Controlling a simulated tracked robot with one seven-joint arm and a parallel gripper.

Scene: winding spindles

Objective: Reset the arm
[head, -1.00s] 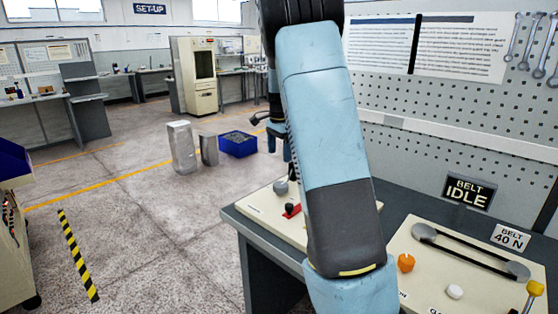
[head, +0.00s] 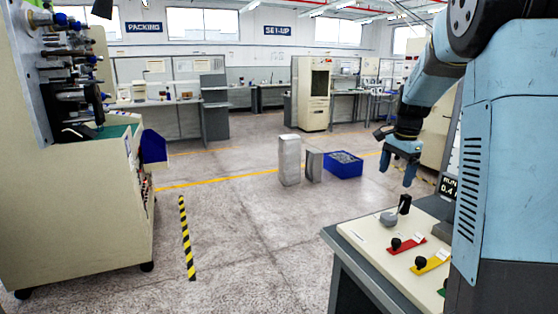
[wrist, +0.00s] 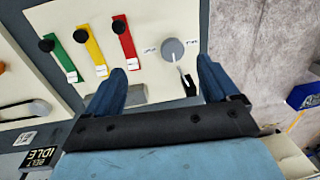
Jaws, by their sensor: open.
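My gripper (head: 405,178) is open and empty in the head view, held above the back end of the control panel (head: 362,238). In the wrist view my gripper (wrist: 162,68) has its two blue fingers spread over the panel, with nothing between them. A grey round knob (wrist: 173,50) with a pointer lies just beyond the fingers. The red lever (wrist: 125,40), yellow lever (wrist: 91,50) and green lever (wrist: 60,55) stand in a row, each with a black ball end. In the head view the grey knob (head: 388,218) is below the gripper.
A cream machine with tooling (head: 80,180) stands at the left. Two grey blocks and a blue bin (head: 344,168) are on the floor behind the panel. A yellow-black strip (head: 187,240) marks the floor. The middle floor is open.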

